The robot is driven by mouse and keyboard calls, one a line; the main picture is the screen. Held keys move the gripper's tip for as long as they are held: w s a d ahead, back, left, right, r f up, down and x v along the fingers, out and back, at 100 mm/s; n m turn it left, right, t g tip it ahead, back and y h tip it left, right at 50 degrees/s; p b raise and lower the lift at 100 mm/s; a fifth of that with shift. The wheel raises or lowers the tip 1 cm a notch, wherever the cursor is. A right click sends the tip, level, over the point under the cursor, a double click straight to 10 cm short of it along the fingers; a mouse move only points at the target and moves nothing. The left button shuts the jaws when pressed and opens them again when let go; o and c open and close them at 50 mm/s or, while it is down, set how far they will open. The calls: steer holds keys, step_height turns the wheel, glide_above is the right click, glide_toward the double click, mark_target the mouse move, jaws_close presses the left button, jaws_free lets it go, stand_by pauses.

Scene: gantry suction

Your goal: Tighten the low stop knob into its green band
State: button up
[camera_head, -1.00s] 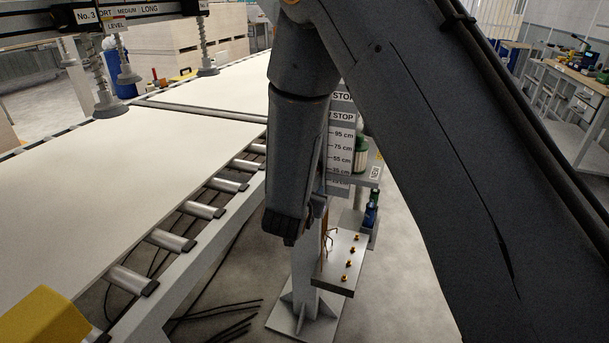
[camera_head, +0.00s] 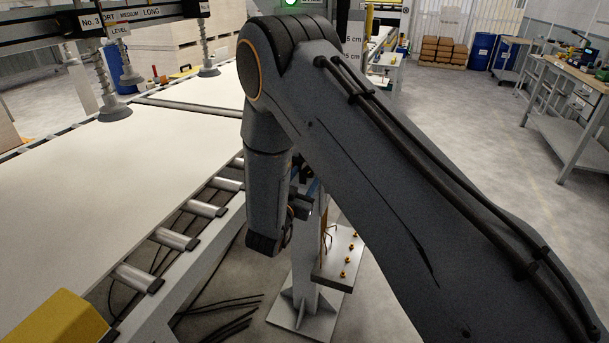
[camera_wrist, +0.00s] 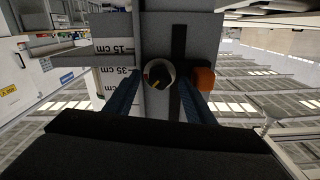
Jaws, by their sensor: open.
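In the wrist view a round knob (camera_wrist: 159,75) with a pale rim and a dark centre with yellow and red marks sits on a grey post. I take it to be the low stop knob; a green band cannot be made out. My gripper (camera_wrist: 160,88) is open, with one blue finger on each side of the knob, and no clear contact shows. In the head view my arm hides the knob and most of the gripper.
An orange block (camera_wrist: 203,79) is close beside the right finger. In the head view the roller conveyor (camera_head: 205,208) with a large pale sheet (camera_head: 120,170) runs along the left. A small plate with brass pegs (camera_head: 340,262) stands beside the post base.

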steer(key=shift+w+d, duration=0.15)
steer(key=shift+w, duration=0.15)
steer(key=c, duration=1.1)
steer(key=shift+o, duration=0.2)
steer(key=shift+m+b, duration=0.75)
steer(key=shift+m, duration=0.35)
steer(key=o, duration=1.1)
steer(key=shift+c, duration=0.2)
steer(key=shift+s, duration=0.1)
